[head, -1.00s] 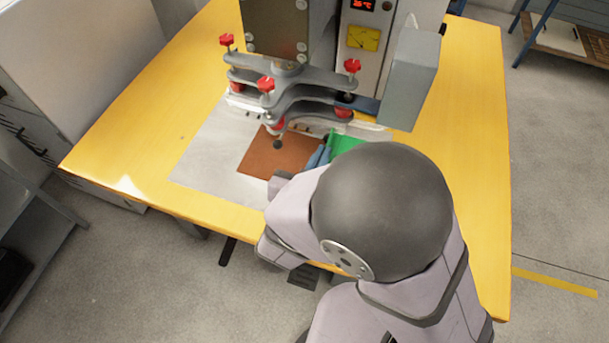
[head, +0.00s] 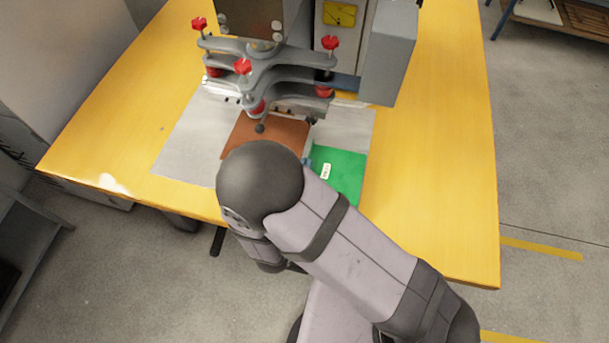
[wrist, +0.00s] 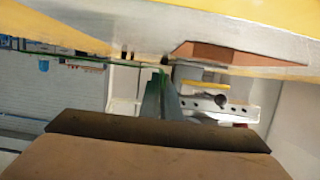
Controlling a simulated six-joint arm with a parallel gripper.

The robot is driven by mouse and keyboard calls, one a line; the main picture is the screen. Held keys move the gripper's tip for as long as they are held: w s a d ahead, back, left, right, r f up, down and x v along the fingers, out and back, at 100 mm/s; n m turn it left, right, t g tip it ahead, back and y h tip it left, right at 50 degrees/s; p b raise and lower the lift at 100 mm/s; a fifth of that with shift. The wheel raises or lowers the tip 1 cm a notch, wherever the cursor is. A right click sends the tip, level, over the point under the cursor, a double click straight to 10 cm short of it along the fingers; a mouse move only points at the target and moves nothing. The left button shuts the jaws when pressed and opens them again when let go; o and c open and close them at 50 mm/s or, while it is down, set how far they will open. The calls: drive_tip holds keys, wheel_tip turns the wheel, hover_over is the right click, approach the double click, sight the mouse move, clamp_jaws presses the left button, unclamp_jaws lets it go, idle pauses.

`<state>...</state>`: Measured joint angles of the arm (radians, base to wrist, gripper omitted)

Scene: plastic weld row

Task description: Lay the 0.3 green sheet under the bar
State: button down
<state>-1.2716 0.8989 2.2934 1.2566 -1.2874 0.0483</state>
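The green sheet (head: 345,177), with a small white label, shows in the head view to the right of my arm, partly hidden by it. In the wrist view it is a thin edge-on line (wrist: 100,66), apart from the table. My gripper's fingers (wrist: 162,80) are closed together on its edge; in the head view they are mostly hidden. The brown sheet (head: 275,137) lies under the front of the machine, left of the green one. The metal bar (wrist: 215,107) with holes shows behind the fingers in the wrist view. The green sheet is in front of the bar, not beneath it.
The press machine (head: 262,60) with red knobs (head: 242,66) stands over a grey plate (head: 182,150) on the yellow table (head: 430,170). A grey box (head: 388,50) hangs at its right. The table's right side is clear.

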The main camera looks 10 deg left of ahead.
drive_tip(key=shift+f, duration=2.15)
drive_tip(key=shift+f, duration=0.15)
drive_tip(key=c, duration=2)
unclamp_jaws()
drive_tip(key=shift+s+r, duration=0.2)
drive_tip(key=b+v, duration=0.1)
drive_tip(key=v, duration=0.9)
drive_tip(key=shift+s+r, duration=0.1)
drive_tip(key=shift+s, duration=0.05)
drive_tip(key=shift+o, duration=0.5)
drive_tip(key=shift+s+r, duration=0.2)
drive_tip(key=shift+s, duration=0.45)
